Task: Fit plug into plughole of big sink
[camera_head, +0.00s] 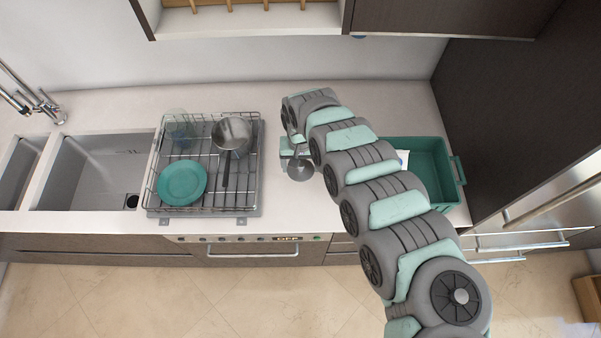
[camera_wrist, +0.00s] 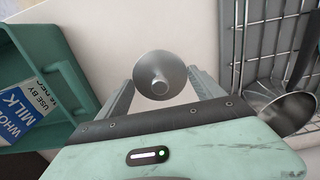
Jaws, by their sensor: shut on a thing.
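The plug (camera_wrist: 160,68), a round grey metal piece with a raised centre knob, sits between the fingers of my gripper (camera_wrist: 161,84) in the wrist view. My gripper is shut on it. In the head view the plug (camera_head: 300,170) shows below my gripper (camera_head: 296,158), over the counter right of the dish rack. The big sink (camera_head: 88,165) is at the left of the counter, well away from my gripper. Its dark plughole (camera_head: 131,201) is at the basin's front right corner and looks uncovered.
A wire dish rack (camera_head: 156,180) with a teal plate (camera_head: 182,183) and a metal pan (camera_head: 231,134) stands between my gripper and the big sink. A green crate (camera_head: 430,165) holding a milk carton (camera_wrist: 28,110) is to the right. A tap (camera_head: 42,104) rises behind the sinks.

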